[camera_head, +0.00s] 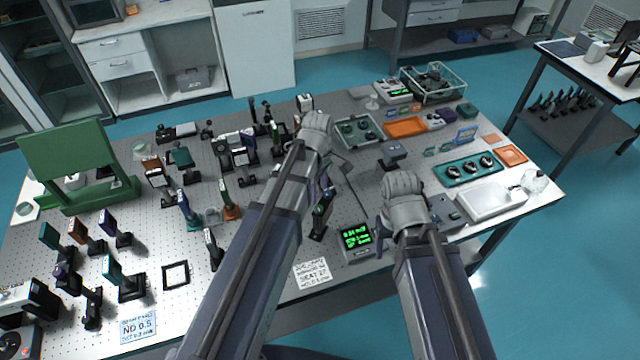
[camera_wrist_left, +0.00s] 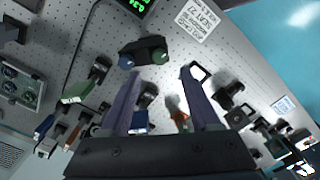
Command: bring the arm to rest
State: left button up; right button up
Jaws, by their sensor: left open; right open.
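My left arm reaches over the middle of the optical table (camera_head: 345,292) in the head view. Its gripper (camera_head: 322,150) is mostly hidden behind the wrist. In the left wrist view the two long fingers of my left gripper (camera_wrist_left: 162,90) stand wide apart with nothing held between them. Small mounted optics show beyond and below the fingers. My right arm reaches over the right part of the table. My right gripper (camera_head: 402,190) is largely hidden by its own wrist, and no held object shows there.
A green-lit display box (camera_head: 356,238) stands between the arms, near the front edge. Several post-mounted optics (camera_head: 188,212) crowd the left half. A green stand (camera_head: 70,155) is at far left. Teal tray (camera_head: 470,168) and white tray (camera_head: 492,202) lie right of my right arm.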

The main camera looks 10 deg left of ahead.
pick_arm(q)
jog(key=s+d+f+m+y+b, duration=0.1)
jog(key=s+d+f+m+b, duration=0.8)
jog(key=s+f+m+b, duration=0.5)
jog(key=m, duration=0.4)
jog(key=shift+d+m, duration=0.4)
pick_arm(e)
notch_tip(320, 180, down, 14)
